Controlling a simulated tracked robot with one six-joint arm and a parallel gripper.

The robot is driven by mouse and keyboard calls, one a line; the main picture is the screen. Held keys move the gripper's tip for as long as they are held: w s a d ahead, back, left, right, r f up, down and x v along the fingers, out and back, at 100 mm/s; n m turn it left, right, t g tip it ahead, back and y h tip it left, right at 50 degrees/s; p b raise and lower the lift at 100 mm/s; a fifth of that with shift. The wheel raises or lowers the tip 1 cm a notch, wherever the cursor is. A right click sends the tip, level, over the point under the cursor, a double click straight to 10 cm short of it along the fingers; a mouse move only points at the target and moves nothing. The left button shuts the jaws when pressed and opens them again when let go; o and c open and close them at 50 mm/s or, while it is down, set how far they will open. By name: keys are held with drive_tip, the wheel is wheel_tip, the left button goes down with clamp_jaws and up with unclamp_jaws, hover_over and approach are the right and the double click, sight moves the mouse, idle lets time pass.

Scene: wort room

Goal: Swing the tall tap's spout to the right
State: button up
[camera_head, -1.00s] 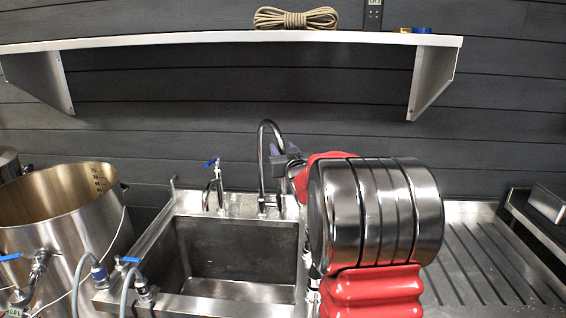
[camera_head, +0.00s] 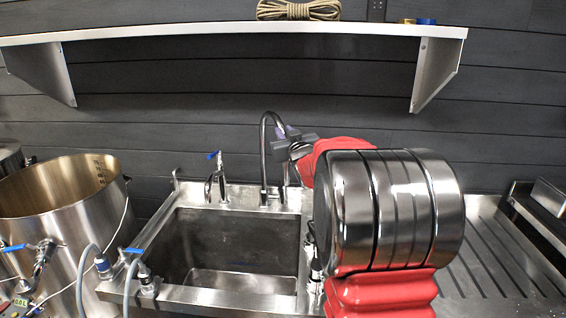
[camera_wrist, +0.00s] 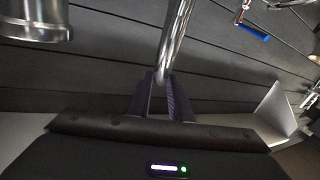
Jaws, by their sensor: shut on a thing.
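The tall tap (camera_head: 263,150) rises as a dark chrome gooseneck from the deck behind the sink. My gripper (camera_head: 287,140) is shut on its spout, on the right side of the curve. In the wrist view the chrome spout tube (camera_wrist: 170,42) runs down between the two dark fingers of my gripper (camera_wrist: 161,88). The fingertips are partly hidden in the head view by my red and chrome arm, which fills the right middle of the picture.
A steel sink basin (camera_head: 236,246) lies below the tap. A smaller tap with a blue lever (camera_head: 214,156) stands to its left. A large steel kettle (camera_head: 62,225) is at the left. A shelf (camera_head: 225,33) with coiled rope (camera_head: 298,11) hangs above. A grooved drainboard (camera_head: 490,265) is at the right.

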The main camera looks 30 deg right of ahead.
drive_tip(key=s+a+f+n, duration=0.1)
drive_tip(key=n, duration=0.1)
drive_tip(key=s+a+f+n, duration=0.1)
drive_tip(key=s+f+n, duration=0.2)
drive_tip(key=f+n, duration=0.1)
drive_tip(key=shift+s+a+f+n+y, duration=0.15)
drive_tip(key=shift+a+n+y, duration=0.15)
drive_tip(key=shift+a, duration=0.1)
clamp_jaws()
drive_tip(key=s+a+f+n+y, duration=0.1)
drive_tip(key=s+a+f+n, duration=0.5)
drive_tip(key=n, duration=0.5)
drive_tip(key=shift+s+t, duration=0.3)
drive_tip(key=shift+s, duration=0.65)
drive_tip(key=w+d, duration=0.6)
drive_tip(key=w, duration=0.4)
drive_tip(key=shift+f, duration=0.15)
drive_tip(key=shift+d, duration=0.1)
